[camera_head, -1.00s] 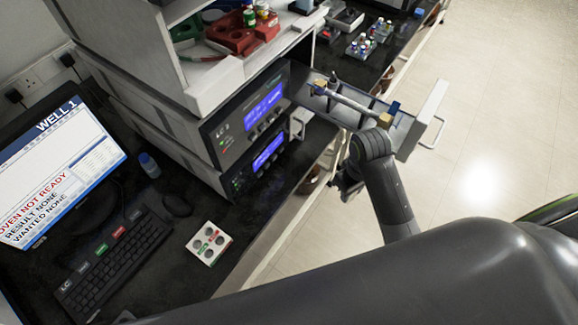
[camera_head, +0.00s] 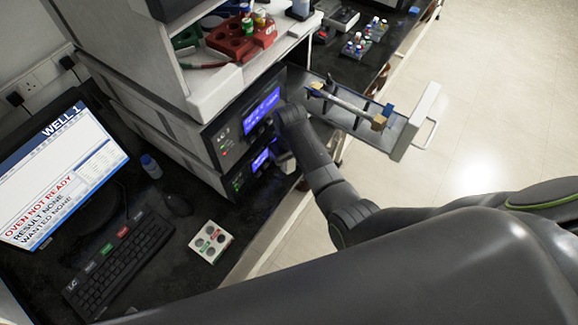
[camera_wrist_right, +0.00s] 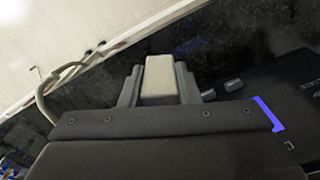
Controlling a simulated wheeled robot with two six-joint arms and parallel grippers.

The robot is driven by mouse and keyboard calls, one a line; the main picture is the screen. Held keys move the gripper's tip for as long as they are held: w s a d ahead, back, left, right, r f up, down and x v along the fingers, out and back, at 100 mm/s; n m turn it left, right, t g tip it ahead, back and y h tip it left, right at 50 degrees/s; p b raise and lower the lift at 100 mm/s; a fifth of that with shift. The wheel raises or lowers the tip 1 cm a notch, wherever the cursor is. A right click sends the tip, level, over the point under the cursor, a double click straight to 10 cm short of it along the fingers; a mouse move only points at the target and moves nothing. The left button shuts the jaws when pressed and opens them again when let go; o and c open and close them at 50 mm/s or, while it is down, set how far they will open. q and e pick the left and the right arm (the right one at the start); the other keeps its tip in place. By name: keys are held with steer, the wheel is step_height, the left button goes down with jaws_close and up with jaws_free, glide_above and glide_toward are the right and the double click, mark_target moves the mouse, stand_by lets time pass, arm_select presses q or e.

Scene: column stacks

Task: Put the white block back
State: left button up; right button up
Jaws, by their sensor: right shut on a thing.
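In the right wrist view the white block (camera_wrist_right: 159,76) is pale and box-shaped. It sits between the two fingers of my right gripper (camera_wrist_right: 158,88), which are shut on it. In the head view my right gripper (camera_head: 282,158) is low at the front of the stacked LC instrument (camera_head: 232,140), beside its lower display. I cannot tell whether the block touches the instrument. My left gripper is not in view.
An open drawer (camera_head: 408,140) with a metal column inside sticks out to the right of my right arm. A white four-hole rack (camera_head: 210,242), keyboard (camera_head: 118,252), mouse (camera_head: 177,204) and blue-capped bottle (camera_head: 150,166) stand on the black bench. Red and green racks sit above.

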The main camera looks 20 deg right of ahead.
mark_target(289, 169)
steer(key=shift+f, duration=1.55)
steer(key=shift+w+f+p, duration=0.1)
steer(key=shift+f+p, duration=0.25)
steer(key=shift+f, duration=0.2)
steer(key=shift+f, duration=0.15)
steer(key=o, duration=0.7)
steer(key=shift+o, duration=0.2)
step_height(289, 169, up, 12)
steer(key=shift+a+r, duration=0.1)
steer(key=shift+r, duration=0.1)
